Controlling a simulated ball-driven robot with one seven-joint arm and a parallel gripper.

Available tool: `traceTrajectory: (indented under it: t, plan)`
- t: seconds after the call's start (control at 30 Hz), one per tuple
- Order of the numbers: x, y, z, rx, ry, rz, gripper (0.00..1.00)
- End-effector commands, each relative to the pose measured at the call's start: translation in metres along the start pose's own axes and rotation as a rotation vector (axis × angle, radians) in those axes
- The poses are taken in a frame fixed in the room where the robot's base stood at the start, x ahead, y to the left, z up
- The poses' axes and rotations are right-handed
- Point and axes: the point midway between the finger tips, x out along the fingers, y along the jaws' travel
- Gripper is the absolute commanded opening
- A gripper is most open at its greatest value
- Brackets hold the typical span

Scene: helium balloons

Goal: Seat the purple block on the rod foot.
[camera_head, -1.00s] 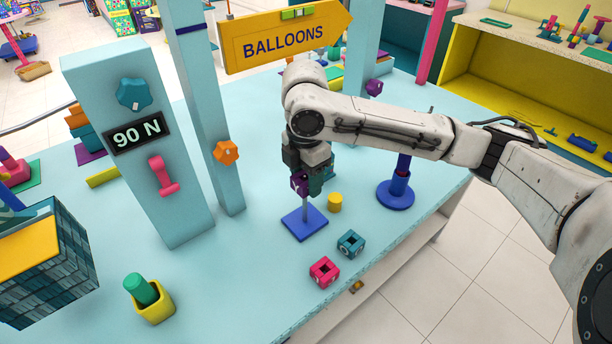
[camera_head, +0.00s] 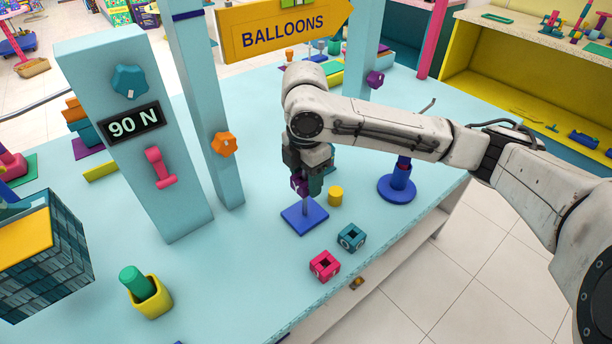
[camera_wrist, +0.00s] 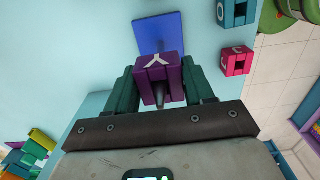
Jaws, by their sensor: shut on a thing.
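The purple block (camera_head: 299,185) is between the fingers of my gripper (camera_head: 308,186), above the blue square rod foot (camera_head: 298,218). In the wrist view the block (camera_wrist: 157,67) sits between the two dark teal fingers (camera_wrist: 160,84), with a white mark on its face. The blue plate of the foot (camera_wrist: 158,27) shows beyond it. A thin grey rod (camera_head: 306,206) stands up from the plate, and its lower part shows below the block. I cannot tell for sure whether the rod runs through the block or beside it. The block is clear of the plate.
A yellow cylinder (camera_head: 335,196) stands close right of the foot. A teal block (camera_head: 351,238) and a pink block (camera_head: 324,266) lie in front, near the table edge. A blue round stand (camera_head: 397,188) is at the right. Light-blue posts (camera_head: 203,100) rise at the left.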

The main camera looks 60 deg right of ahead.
Motion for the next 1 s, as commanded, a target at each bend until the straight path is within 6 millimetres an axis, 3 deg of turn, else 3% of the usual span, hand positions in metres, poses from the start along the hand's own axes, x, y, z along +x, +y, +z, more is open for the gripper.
traceTrajectory:
  t: [1.0]
  plan:
    - [0.024,0.000,0.000,0.000,0.000,0.000,0.10]
